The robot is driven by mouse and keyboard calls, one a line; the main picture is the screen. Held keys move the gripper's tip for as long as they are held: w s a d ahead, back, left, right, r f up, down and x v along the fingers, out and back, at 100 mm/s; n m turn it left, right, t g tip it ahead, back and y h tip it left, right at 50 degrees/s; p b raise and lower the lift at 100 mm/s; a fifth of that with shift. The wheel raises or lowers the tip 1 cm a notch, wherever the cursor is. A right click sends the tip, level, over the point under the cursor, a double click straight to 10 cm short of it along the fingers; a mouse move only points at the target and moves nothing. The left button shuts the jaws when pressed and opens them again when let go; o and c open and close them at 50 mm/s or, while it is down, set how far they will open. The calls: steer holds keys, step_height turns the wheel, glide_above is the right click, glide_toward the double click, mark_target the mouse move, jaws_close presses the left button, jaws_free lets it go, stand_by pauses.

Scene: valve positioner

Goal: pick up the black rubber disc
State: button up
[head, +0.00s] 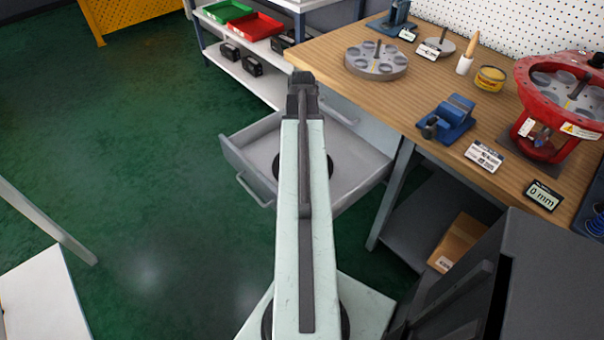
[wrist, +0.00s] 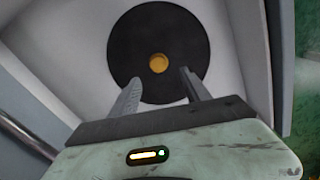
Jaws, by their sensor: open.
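The black rubber disc (wrist: 125,50) lies flat in an open grey drawer and has a yellow-orange centre. In the head view only its edge (head: 325,168) shows beside my arm, which hides the rest. My gripper (wrist: 160,82) is open in the wrist view, its two fingers apart over the near part of the disc, below the centre in the picture. Nothing is between the fingers. Whether the fingertips touch the disc I cannot tell. In the head view my arm covers the fingers.
The drawer (head: 350,190) has raised walls around the disc and a handle at its front left. The wooden bench (head: 400,110) stands to the right, with a blue vise (head: 448,118) and a red valve body (head: 535,105).

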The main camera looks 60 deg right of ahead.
steer(key=shift+s+f+b, duration=0.15)
steer(key=shift+f+b, duration=3.85)
steer(key=shift+b, duration=0.05)
steer(key=shift+r, duration=0.2)
jaws_close()
